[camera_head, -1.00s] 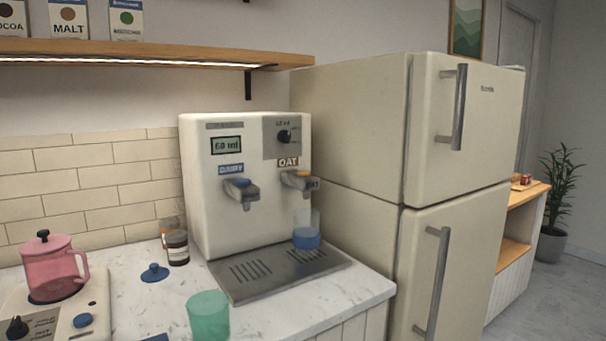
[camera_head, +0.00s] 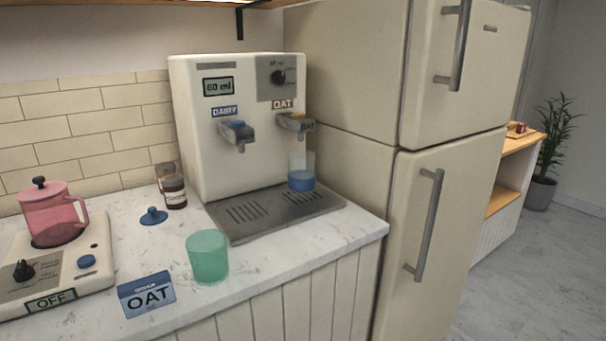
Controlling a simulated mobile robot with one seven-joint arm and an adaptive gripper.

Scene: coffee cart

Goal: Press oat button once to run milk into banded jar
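The white milk dispenser (camera_head: 190,130) stands on the counter, its display (camera_head: 218,86) reading "60 ml". The oat spout (camera_head: 295,122) is on the right under the OAT label (camera_head: 284,104), with an orange-yellow button (camera_head: 297,115) on top. The dairy spout (camera_head: 237,132), with a blue button, is on the left. A clear jar with a blue lower band (camera_head: 302,180) stands upright on the drip tray (camera_head: 232,229) below the oat spout. No milk stream shows. My gripper is not in view.
A green cup (camera_head: 207,257) and a blue OAT card (camera_head: 147,296) are at the counter's front. A pink pot (camera_head: 52,214) sits on a base reading OFF at left. A blue lid (camera_head: 152,216) and small jars (camera_head: 174,192) are left of the dispenser. The fridge (camera_head: 347,90) stands close on its right.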

